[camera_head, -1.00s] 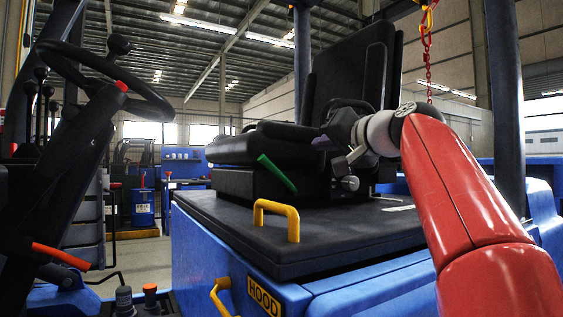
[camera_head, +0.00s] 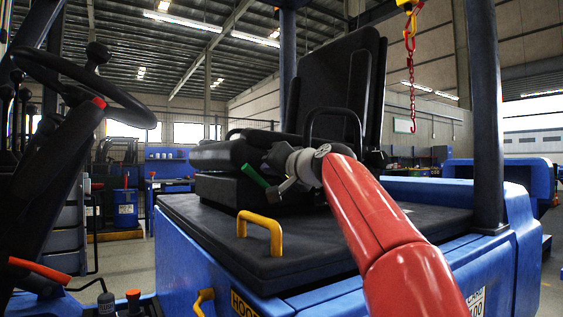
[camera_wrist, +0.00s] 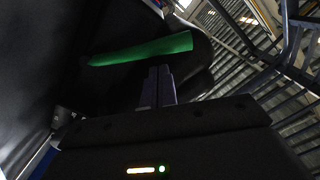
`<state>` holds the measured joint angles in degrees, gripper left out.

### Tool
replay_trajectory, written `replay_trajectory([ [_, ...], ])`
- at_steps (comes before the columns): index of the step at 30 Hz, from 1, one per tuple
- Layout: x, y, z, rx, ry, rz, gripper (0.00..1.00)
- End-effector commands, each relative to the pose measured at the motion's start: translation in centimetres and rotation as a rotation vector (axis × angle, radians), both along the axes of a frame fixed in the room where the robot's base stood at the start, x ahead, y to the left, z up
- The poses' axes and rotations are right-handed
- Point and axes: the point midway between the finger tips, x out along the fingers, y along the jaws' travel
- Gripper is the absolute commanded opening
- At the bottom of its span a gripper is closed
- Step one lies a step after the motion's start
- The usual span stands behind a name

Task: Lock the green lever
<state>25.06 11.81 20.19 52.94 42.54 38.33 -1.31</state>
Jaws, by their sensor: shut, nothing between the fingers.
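The green lever (camera_head: 255,175) slants down to the right at the side of the black seat (camera_head: 232,157). Its lower end is close to my gripper or hidden by it. In the wrist view, the green lever (camera_wrist: 140,50) lies across the picture just beyond my fingertips. My gripper (camera_wrist: 160,72) is shut and empty, its two fingers together and pointing at the lever. Whether the tips touch the lever I cannot tell. In the head view my gripper (camera_head: 283,187) is small and partly lost against the dark seat.
A yellow handle (camera_head: 260,230) stands on the black hood cover (camera_head: 330,245) in front of the seat. A steering wheel (camera_head: 85,80) is at the left. A red chain (camera_head: 411,85) hangs at the upper right. A dark blue post (camera_head: 486,120) rises right of my arm.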

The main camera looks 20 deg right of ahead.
Motion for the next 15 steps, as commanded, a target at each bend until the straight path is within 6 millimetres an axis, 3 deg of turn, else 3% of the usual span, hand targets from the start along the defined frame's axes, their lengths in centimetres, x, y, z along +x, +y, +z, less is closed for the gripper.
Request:
replay_trajectory([
  [15,-0.11,0.67,-0.8,-0.025,-0.009,0.001,0.0],
])
